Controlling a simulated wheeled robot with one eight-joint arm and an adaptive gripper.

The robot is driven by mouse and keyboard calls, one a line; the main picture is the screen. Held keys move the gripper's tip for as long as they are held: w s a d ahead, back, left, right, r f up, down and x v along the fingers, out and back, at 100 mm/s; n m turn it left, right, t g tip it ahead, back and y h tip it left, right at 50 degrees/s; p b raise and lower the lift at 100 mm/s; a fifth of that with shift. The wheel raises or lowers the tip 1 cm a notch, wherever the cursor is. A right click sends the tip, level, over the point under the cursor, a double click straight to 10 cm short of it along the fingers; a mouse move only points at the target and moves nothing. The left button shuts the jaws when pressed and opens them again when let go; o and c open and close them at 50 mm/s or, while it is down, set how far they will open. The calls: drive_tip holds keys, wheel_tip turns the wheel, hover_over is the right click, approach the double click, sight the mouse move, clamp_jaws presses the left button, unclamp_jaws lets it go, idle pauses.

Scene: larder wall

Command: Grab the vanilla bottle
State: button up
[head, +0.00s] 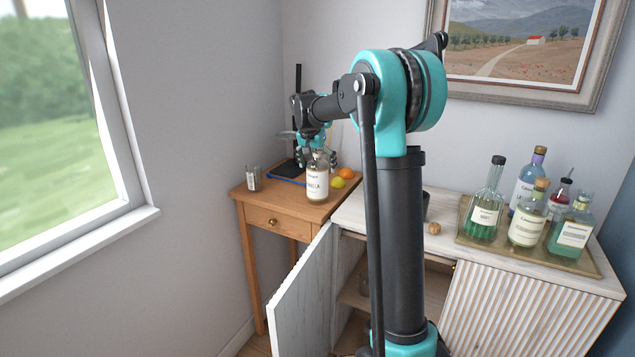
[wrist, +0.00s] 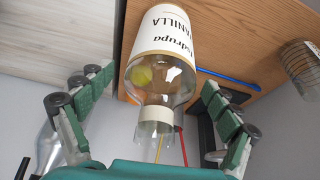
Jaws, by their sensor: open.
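The vanilla bottle (head: 317,184) is clear glass with a white label and stands upright near the front of the small wooden side table. In the wrist view the bottle (wrist: 165,35) appears upside down, its label reading "VANILLA", with its neck toward my palm. My gripper (head: 318,158) is above and around the bottle's top. In the wrist view my gripper (wrist: 153,88) has its green-padded fingers spread on both sides of the bottle, with visible gaps. Contact with the neck cannot be made out.
On the wooden table (head: 285,205) a small glass jar (head: 253,179) stands left, a lemon (head: 338,182) and an orange (head: 346,173) close right. A dark stand and blue rod lie behind. A white cabinet door (head: 302,297) hangs open in front. Several bottles fill a tray (head: 592,267) at right.

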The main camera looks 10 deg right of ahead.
drive_tip(key=shift+w+d+f, duration=0.1)
drive_tip(key=shift+w+f, duration=0.15)
drive_tip(key=shift+f, duration=0.45)
drive_tip(key=shift+c, duration=0.2)
drive_tip(key=c, duration=1.9)
